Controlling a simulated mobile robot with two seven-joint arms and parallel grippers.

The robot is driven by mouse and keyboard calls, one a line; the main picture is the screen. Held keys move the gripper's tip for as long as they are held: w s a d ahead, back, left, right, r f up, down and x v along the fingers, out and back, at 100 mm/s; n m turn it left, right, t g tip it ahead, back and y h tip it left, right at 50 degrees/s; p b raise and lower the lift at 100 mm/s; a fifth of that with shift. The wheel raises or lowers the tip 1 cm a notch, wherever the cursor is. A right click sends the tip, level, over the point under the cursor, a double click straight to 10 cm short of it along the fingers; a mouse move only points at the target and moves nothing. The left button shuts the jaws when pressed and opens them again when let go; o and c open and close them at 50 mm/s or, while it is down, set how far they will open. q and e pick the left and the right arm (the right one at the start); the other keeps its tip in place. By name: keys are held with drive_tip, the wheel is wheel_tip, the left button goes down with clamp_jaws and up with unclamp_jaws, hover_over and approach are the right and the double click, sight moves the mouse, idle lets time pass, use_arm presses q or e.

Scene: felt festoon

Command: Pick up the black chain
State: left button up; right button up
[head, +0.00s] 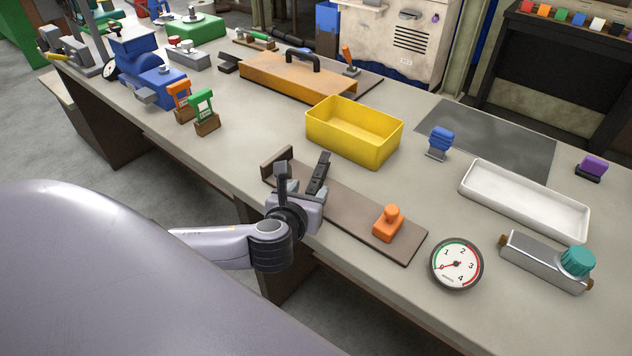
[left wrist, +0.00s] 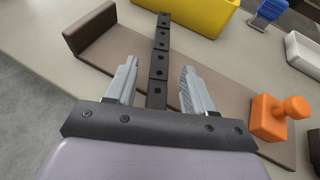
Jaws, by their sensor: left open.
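The black chain (left wrist: 161,42) is a narrow strip of dark jointed links with small holes. In the left wrist view it runs from near my palm, between the two fingers, out towards the yellow bin. In the head view, a dark strip (head: 321,170) at my gripper seems to be part of it. My left gripper (head: 298,184) is open above the brown board, with its grey fingers apart on either side of the chain. A gap shows between each finger and the chain. The chain's near end is hidden by the gripper's palm. My right gripper is in neither view.
The brown board (head: 350,212) has a raised left end and an orange knob (head: 388,222). A yellow bin (head: 352,140) stands behind it. A dial gauge (head: 456,264), a white tray (head: 520,205) and a metal block with a teal knob (head: 577,262) lie to the right.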

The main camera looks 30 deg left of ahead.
sight(313, 186)
use_arm(q)
drive_tip(key=shift+x, duration=1.55)
drive_tip(key=shift+f, duration=0.1)
clamp_jaws()
drive_tip(key=shift+r, duration=0.2)
